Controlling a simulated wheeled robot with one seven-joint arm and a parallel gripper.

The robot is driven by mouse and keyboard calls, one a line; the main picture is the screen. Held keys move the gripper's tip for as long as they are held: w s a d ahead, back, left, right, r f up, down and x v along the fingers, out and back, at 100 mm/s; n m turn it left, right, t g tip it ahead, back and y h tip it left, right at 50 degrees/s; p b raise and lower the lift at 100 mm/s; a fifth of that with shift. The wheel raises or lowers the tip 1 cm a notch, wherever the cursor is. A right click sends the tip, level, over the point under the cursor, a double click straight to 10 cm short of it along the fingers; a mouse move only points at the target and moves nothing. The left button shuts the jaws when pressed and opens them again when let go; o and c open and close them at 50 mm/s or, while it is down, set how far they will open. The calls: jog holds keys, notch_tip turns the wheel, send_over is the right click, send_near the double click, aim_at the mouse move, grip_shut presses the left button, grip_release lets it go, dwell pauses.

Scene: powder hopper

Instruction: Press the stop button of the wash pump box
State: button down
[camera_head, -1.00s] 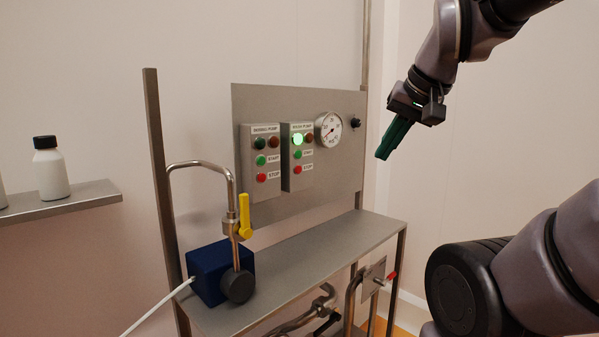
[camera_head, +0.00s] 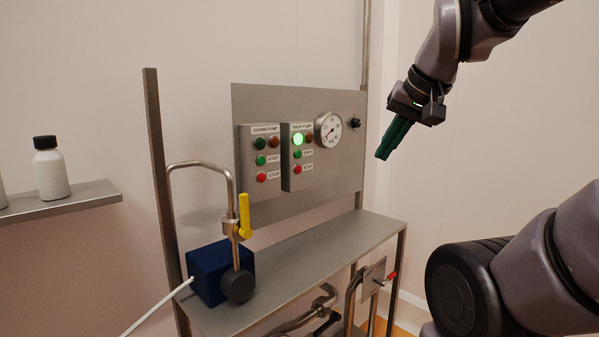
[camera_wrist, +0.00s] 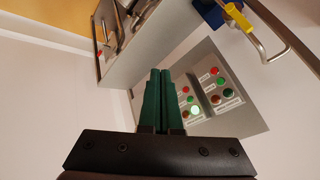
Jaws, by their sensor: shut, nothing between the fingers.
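The wash pump box (camera_head: 288,183) is the right one of two grey boxes on the steel panel. Its red stop button (camera_head: 298,169) is at the bottom, below a green start button (camera_head: 298,154). A lit green lamp (camera_head: 298,139) and an unlit brownish lamp (camera_head: 310,139) are at the top. In the wrist view the stop button (camera_wrist: 186,90) shows just right of my fingers. My gripper (camera_head: 382,156) is shut and empty, in the air to the right of the panel, apart from the box. Its green fingers (camera_wrist: 159,73) are together in the wrist view.
The dosing pump box (camera_head: 260,186) is close on the left. A gauge (camera_head: 328,129) and a black knob (camera_head: 355,123) are on the right of the panel. A bent pipe with a yellow handle (camera_head: 244,215) and a blue block (camera_head: 207,271) stand in front, on the steel shelf (camera_head: 345,241).

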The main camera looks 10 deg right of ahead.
aim_at(298, 169)
jog(key=w+a+f+m+t, duration=0.1)
jog(key=w+f+m, duration=0.15)
jog(key=w, duration=0.75)
jog(key=w+a+f+m+t, duration=0.1)
jog(key=w+m, duration=0.2)
jog(key=w, duration=0.6)
jog(key=w+f+m+t, duration=0.1)
jog(key=w+f+m, duration=0.2)
jog(key=w+f, duration=0.2)
jog(key=w+a+f+m+t+h, duration=0.1)
jog(key=w+f+m, duration=0.2)
jog(key=w, duration=0.8)
notch_tip(298, 169, down, 3)
jog(key=shift+r+m+h, duration=0.15)
jog(key=shift+m+h, duration=0.15)
jog(key=shift+m, duration=0.05)
jog(key=shift+a, duration=0.15)
jog(key=w+a, duration=0.5)
jog(key=w, duration=0.2)
jog(key=shift+w+a, duration=0.25)
jog(key=shift+w, duration=0.1)
